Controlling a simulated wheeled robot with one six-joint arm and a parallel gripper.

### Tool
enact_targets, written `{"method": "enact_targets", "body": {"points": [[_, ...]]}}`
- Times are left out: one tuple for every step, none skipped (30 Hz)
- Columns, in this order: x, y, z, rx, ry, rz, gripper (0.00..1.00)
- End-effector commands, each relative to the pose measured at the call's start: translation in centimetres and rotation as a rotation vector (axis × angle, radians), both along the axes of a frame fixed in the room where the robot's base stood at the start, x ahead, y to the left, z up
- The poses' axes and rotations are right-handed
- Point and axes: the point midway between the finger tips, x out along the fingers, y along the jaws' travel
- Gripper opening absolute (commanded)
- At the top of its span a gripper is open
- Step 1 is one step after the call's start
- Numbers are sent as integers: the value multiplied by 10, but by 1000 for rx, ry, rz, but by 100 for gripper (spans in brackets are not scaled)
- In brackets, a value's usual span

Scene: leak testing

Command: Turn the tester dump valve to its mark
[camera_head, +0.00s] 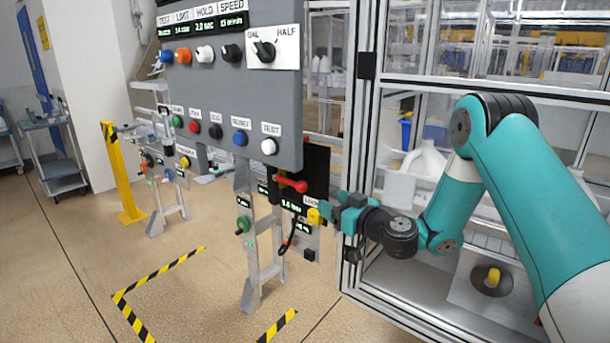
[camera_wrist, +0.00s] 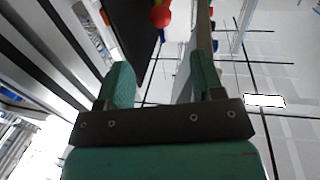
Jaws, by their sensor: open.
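A red lever handle (camera_head: 291,184) sticks out in front of a black plate below the grey control panel. A yellow knob (camera_head: 314,216) sits just below and right of it; the labels nearby are too small to read, so I cannot tell which is the dump valve. My gripper (camera_head: 330,212) is close to the yellow knob, to its right. In the wrist view my gripper (camera_wrist: 162,78) has its two fingers spread with nothing between them. A red rounded end (camera_wrist: 160,15) shows beyond the fingertips, with a yellow bit by it. Any valve mark is not visible.
The grey control panel (camera_head: 235,105) with knobs and buttons hangs above. A framed glass-sided cabinet (camera_head: 362,120) stands close on the right. A green knob (camera_head: 243,225) is on the stand to the left.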

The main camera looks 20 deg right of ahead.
Motion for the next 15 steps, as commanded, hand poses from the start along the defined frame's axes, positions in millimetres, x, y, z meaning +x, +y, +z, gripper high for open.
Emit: {"method": "enact_targets", "body": {"points": [[3,0,8,1,2,0,61],[4,1,8,1,2,0,61],[6,1,8,1,2,1,61],[7,2,8,1,2,1,61],[9,2,8,1,2,1,61],[10,3,8,0,2,1,61],[11,3,8,0,1,1,61],[12,4,9,1,2,1,61],[14,5,8,1,2,1,61],[15,5,8,1,2,1,61],[15,6,8,1,2,1,61],[16,7,8,0,1,1,61],[17,7,8,0,1,1,61],[18,8,7,0,2,1,61],[18,9,7,1,2,1,61]]}}
